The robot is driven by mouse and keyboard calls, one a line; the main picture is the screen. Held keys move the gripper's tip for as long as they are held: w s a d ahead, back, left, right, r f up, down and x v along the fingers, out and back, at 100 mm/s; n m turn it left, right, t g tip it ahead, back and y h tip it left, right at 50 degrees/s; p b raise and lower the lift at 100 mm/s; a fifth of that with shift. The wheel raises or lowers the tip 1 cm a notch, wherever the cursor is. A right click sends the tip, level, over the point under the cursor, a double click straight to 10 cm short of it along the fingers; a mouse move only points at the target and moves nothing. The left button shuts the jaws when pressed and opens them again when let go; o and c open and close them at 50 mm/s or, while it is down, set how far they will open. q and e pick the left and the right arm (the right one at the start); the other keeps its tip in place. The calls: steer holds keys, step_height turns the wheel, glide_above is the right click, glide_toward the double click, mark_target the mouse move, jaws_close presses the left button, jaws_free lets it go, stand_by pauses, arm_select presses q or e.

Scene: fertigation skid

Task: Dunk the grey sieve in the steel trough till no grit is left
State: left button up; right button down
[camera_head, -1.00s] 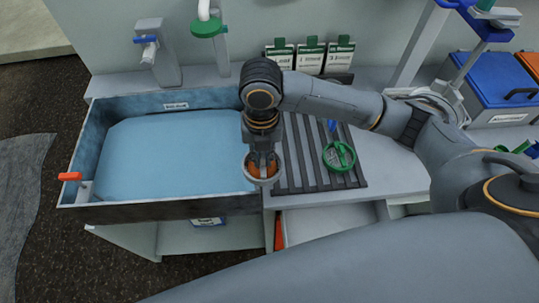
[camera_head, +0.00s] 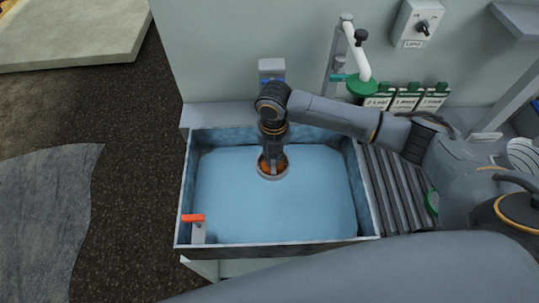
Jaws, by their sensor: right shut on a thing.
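The steel trough (camera_head: 365,200) is full of blue water (camera_head: 315,205). My right gripper (camera_head: 271,157) points down over the middle of the trough and is shut on the grey sieve (camera_head: 273,176). The sieve is a small round grey ring with orange-brown grit (camera_head: 264,166) showing inside it. The gripper hides part of the sieve. I cannot tell whether the sieve's bottom touches the water or hangs just above it. My left gripper is not in view.
An orange-red handle (camera_head: 193,218) sits at the trough's front left corner. A ribbed drainboard (camera_head: 392,190) lies to the right, with a green-rimmed item (camera_head: 432,202) partly hidden by my arm. A white pipe with a green head (camera_head: 361,85) and several labelled packets (camera_head: 406,98) stand behind.

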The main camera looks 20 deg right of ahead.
steer(key=shift+s+d+f+b, duration=0.15)
steer(key=shift+d+f+b, duration=0.05)
steer(key=shift+f+b, duration=0.45)
steer(key=shift+s+d+f+b, duration=0.1)
steer(key=shift+d+f+b, duration=0.05)
steer(key=shift+f+b, duration=0.45)
step_height(320, 180, down, 4)
steer(key=b, duration=0.4)
steer(key=shift+w+a+r, duration=0.1)
steer(key=shift+a+r, duration=0.05)
steer(key=shift+r, duration=0.05)
arm_select(q)
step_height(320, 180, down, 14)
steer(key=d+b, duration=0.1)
steer(key=b, duration=0.6)
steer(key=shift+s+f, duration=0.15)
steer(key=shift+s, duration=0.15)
arm_select(e)
steer(key=shift+f, duration=7)
step_height(320, 180, up, 19)
steer(key=p, duration=1.7)
steer(key=shift+f+p, duration=0.2)
steer(key=shift+p, duration=0.15)
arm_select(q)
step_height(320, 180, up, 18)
